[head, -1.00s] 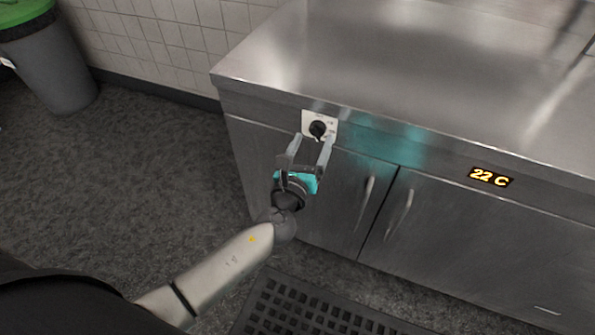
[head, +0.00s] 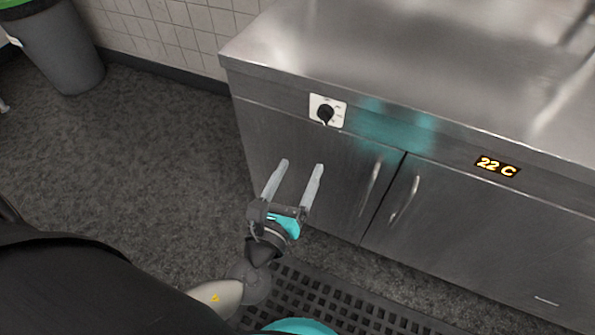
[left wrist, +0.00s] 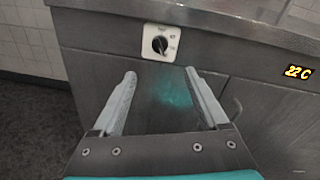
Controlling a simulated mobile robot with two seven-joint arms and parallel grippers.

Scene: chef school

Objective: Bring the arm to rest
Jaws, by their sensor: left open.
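My left gripper (head: 301,164) is open and empty, in front of the steel cabinet and below a black knob (head: 325,114) on a white plate. A clear gap lies between its fingertips and the knob. In the left wrist view, the two fingers (left wrist: 160,77) are spread wide with nothing between them. The knob (left wrist: 160,45) shows there just beyond and above the fingertips. My left arm comes in from the lower left, bent close to my body. My right gripper is not in view.
The steel counter (head: 400,50) has a bare top. Its two door handles (head: 370,188) stick out to the right of my gripper. A display (head: 497,167) reads 22 C. A perforated floor mat (head: 340,305) lies below. A grey bin (head: 60,50) stands at upper left; the floor between is clear.

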